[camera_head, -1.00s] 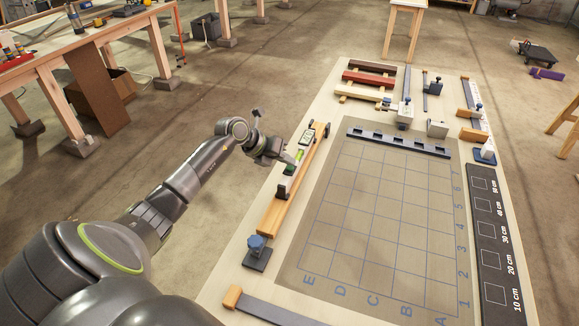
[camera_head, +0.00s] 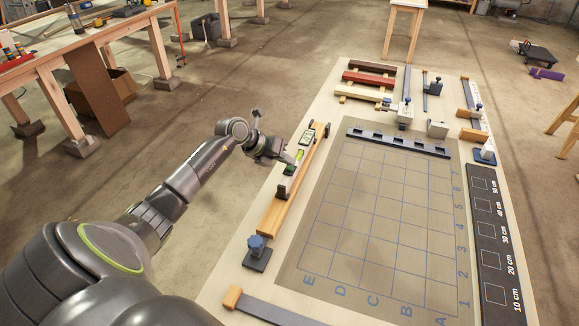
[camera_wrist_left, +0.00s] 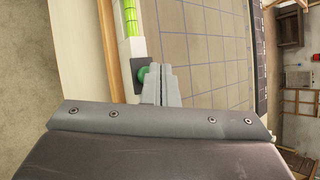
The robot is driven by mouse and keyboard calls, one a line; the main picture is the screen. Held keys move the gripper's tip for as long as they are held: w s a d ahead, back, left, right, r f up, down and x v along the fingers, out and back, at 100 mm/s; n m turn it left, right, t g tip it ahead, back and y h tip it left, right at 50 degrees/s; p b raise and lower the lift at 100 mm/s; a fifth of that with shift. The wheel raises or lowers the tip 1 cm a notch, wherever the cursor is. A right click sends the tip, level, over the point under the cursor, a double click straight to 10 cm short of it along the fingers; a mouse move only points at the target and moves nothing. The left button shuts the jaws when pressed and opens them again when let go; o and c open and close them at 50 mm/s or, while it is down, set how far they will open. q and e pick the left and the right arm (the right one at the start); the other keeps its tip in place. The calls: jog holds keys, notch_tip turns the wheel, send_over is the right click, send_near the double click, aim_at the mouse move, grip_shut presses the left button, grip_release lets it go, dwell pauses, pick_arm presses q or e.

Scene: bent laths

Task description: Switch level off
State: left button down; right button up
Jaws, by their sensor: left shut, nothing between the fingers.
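The level (camera_head: 298,161) is a slim light bar with a green vial, lying along the wooden lath at the board's left side. A pale display (camera_head: 307,137) is at its far end; its reading is too small to make out. Its green button (camera_wrist_left: 143,75) sits on a dark patch in the left wrist view, below the bright green vial (camera_wrist_left: 130,17). My left gripper (camera_wrist_left: 162,82) is shut and empty, its grey fingertips right beside the button and partly overlapping it. I cannot tell whether they touch it. My right gripper is not in view.
The wooden lath (camera_head: 270,217) runs beside the gridded mat (camera_head: 375,220), with a blue-knobbed clamp (camera_head: 257,252) at its near end. A dark slotted rack (camera_head: 398,142) lies along the mat's far edge. Coloured laths (camera_head: 368,79) lie beyond. The mat is mostly clear.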

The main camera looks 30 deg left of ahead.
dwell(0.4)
pick_arm(q)
jog(key=shift+f+b, duration=0.45)
jog(key=shift+f, duration=0.05)
jog(key=shift+r, duration=0.2)
jog(key=shift+r+p, duration=0.3)
jog(key=shift+p, duration=0.05)
jog(key=shift+r, duration=0.1)
notch_tip(320, 180, up, 6)
jog(key=p, duration=0.4)
dwell(0.6)
